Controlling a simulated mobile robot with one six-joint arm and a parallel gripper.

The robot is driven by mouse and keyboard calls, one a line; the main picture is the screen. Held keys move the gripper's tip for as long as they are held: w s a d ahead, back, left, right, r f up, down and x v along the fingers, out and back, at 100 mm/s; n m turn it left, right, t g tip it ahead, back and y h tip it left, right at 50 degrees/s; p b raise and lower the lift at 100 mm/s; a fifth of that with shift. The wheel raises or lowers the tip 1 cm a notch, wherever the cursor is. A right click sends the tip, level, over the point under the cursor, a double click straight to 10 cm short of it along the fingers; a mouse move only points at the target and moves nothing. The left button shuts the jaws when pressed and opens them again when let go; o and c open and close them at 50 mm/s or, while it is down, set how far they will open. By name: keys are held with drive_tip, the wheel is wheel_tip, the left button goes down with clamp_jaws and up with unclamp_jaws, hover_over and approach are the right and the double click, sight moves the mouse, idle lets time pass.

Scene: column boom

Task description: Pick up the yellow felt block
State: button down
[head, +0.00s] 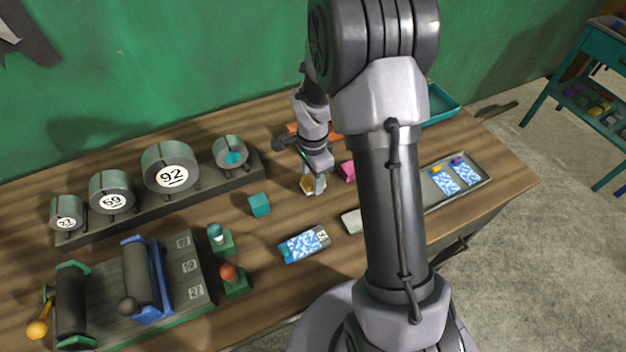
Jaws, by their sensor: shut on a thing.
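The yellow felt block (308,184) shows as a small yellow patch between the fingers of my gripper (313,186), just left of the middle of the wooden table. My gripper points down and is shut on the block. The fingers hide part of the block. I cannot tell whether the block touches the table or hangs just above it.
A teal block (260,205) lies left of my gripper and a pink block (348,171) close to its right. A blue-white patterned card (304,245) lies in front. Numbered rollers (170,168) stand at left. A grey tray (485,172) is at right, partly behind my arm.

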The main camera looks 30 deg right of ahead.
wheel_tip(320, 180, up, 2)
drive_tip(key=shift+r+p, duration=0.1)
drive_tip(key=shift+p, duration=0.2)
drive_tip(key=s+a, duration=0.2)
drive_tip(key=s, duration=0.2)
drive_tip(key=s+a+p, duration=0.1)
drive_tip(key=s+a, duration=0.2)
drive_tip(key=s, duration=0.2)
drive_tip(key=s+a+r, duration=0.1)
drive_tip(key=s+a, duration=0.1)
drive_tip(key=s, duration=0.3)
drive_tip(key=shift+s+a+r, duration=0.1)
drive_tip(key=shift+a, duration=0.1)
